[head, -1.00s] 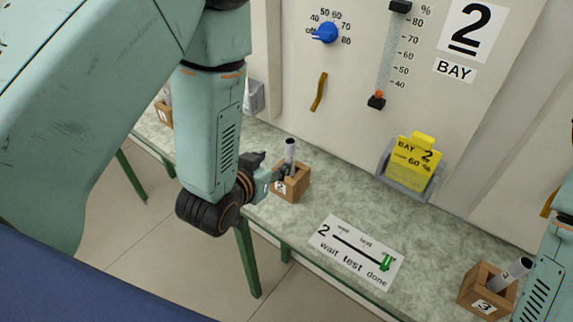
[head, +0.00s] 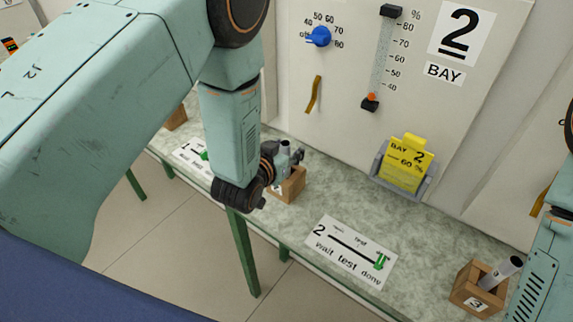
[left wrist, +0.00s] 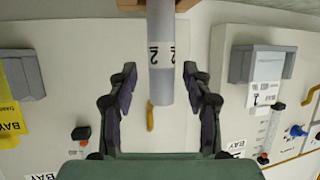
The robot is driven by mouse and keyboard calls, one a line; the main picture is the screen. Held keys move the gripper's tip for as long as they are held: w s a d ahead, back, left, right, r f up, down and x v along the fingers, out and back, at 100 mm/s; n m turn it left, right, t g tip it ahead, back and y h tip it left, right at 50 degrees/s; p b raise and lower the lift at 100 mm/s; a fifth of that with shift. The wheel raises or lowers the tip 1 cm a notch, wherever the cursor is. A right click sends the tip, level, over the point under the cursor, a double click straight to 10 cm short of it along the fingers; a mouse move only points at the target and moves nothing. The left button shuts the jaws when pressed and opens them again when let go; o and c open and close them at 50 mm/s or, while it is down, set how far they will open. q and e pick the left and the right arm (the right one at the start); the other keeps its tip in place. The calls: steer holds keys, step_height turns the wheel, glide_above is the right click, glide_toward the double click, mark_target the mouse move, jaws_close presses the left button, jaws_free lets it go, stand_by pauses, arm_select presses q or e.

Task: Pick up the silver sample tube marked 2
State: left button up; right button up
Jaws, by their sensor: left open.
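The silver tube marked 2 (head: 284,146) stands upright in a small wooden block (head: 291,187) on the bench. In the left wrist view the tube (left wrist: 160,30) carries a white label with a 2, and its wooden holder (left wrist: 184,5) shows at the top edge. My left gripper (head: 286,157) is open at the tube. In the left wrist view its two fingers (left wrist: 160,76) stand on either side of the tube, with a visible gap on each side. In the head view the gripper partly hides the tube and block. My right gripper is out of view.
A wooden block marked 3 (head: 470,295) with another silver tube (head: 502,272) stands at the right. A yellow bay card (head: 405,165) sits in a grey holder on the panel behind. A wait-test-done card (head: 350,250) lies on the speckled bench (head: 330,190).

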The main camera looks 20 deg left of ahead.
arm_select(q)
steer(key=shift+a, duration=0.25)
steer(key=shift+c, duration=0.4)
steer(key=shift+w+d, duration=0.1)
steer(key=shift+d, duration=0.15)
steer(key=c, duration=0.5)
steer(key=shift+a, duration=0.2)
steer(key=c, duration=0.4)
steer(key=shift+c, duration=0.3)
